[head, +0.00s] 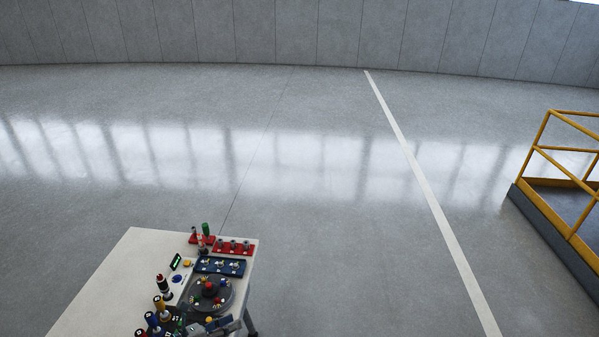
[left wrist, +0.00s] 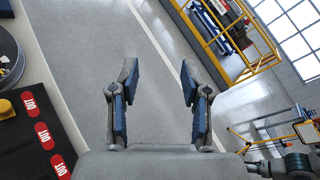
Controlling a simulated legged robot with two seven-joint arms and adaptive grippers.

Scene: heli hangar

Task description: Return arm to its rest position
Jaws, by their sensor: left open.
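My left gripper (left wrist: 158,82) is open in the left wrist view, its two blue-padded fingers apart with nothing between them. Behind the fingers is grey floor. In the head view only a small part of what seems to be this gripper (head: 224,326) shows at the bottom edge, by the near right side of the white table (head: 105,270). The rest of the left arm is hidden below the frame. My right gripper is not in view.
The table carries a round dark turntable (head: 209,296), a blue tray (head: 220,265), a red tray (head: 233,248) and several bottle-like items. A black mat (left wrist: 30,125) with red OUT labels lies left in the wrist view. A yellow-railed platform (head: 567,190) stands right; floor between is clear.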

